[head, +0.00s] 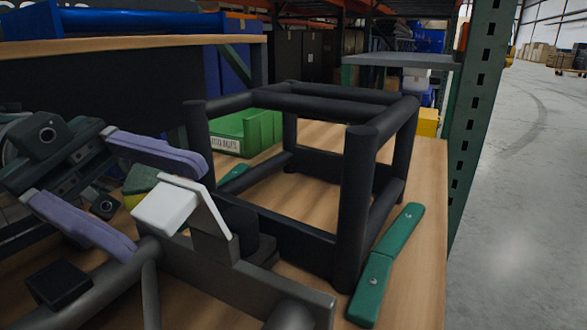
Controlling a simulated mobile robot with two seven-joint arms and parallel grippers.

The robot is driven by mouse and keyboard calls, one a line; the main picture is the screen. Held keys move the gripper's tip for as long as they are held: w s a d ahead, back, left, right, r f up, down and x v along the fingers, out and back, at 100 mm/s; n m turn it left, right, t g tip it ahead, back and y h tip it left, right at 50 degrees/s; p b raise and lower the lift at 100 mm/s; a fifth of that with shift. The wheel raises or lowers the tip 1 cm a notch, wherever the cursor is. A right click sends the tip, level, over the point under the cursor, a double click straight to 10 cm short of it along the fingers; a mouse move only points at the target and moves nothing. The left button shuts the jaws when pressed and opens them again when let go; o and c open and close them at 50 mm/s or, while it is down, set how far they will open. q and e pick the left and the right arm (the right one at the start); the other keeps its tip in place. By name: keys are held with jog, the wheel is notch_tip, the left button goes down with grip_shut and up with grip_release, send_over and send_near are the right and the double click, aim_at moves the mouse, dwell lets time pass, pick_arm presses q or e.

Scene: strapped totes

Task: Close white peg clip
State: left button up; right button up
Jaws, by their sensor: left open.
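The white peg clip (165,209) is a white block joined to a thin white-edged plate that stands tilted on a dark grey frame, left of centre in the head view. My left gripper (167,206) comes in from the left with two purple fingers spread apart. The white block shows between the fingertips, one above it and one below it in the picture. I cannot tell whether either finger touches it. The clip's underside and far side are hidden. My right gripper is not in view.
A black tubular frame (357,190) stands on the wooden shelf (425,235) behind the clip. A green hinged strap (384,268) lies at its right. A green bin (243,133) sits behind, and a green perforated post (474,120) rises at the shelf's right edge. Open floor lies beyond.

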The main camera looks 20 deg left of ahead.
pick_arm(q)
jog(key=shift+d, duration=1.15)
grip_shut()
